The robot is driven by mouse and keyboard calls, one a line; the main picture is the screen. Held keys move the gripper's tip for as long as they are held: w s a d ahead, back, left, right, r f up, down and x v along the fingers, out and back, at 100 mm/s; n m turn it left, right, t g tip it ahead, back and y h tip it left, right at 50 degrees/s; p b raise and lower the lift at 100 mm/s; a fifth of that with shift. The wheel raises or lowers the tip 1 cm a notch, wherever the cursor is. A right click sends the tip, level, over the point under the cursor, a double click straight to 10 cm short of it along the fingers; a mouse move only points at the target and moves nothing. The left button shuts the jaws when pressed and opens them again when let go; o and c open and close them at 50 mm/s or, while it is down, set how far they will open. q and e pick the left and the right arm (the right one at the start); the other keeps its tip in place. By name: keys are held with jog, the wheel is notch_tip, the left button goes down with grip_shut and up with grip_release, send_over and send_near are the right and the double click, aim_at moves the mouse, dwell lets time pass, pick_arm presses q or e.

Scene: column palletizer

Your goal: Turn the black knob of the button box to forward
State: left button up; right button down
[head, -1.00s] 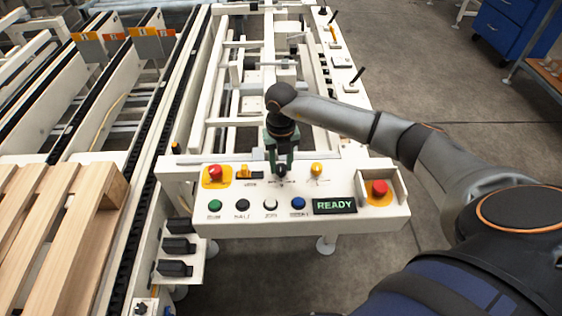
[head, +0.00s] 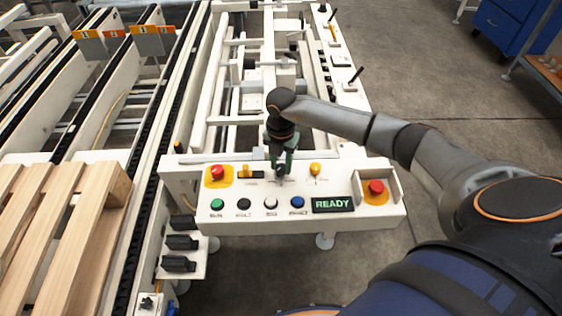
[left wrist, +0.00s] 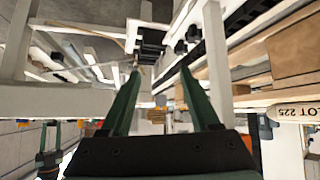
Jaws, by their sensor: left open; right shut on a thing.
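The button box (head: 235,213) is a white panel in the lower middle of the head view. Its black knob (head: 280,170) sits in the back row, between the yellow switches, and is mostly hidden by my right gripper (head: 280,167). The right gripper points down and is shut on the knob; which way the knob points cannot be told. My left gripper (left wrist: 158,82) shows in the left wrist view with its two green fingers apart and nothing between them. It is not in the head view.
The panel carries red emergency buttons (head: 217,172) (head: 376,187), a yellow knob (head: 315,168), a row of green, black, white and blue buttons, and a READY display (head: 333,204). A wooden pallet (head: 60,230) lies at the left.

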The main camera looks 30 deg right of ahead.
aim_at(281, 167)
dwell(0.4)
jog(key=c, duration=0.5)
grip_release()
notch_tip(281, 167, up, 13)
jog(key=shift+f, duration=0.2)
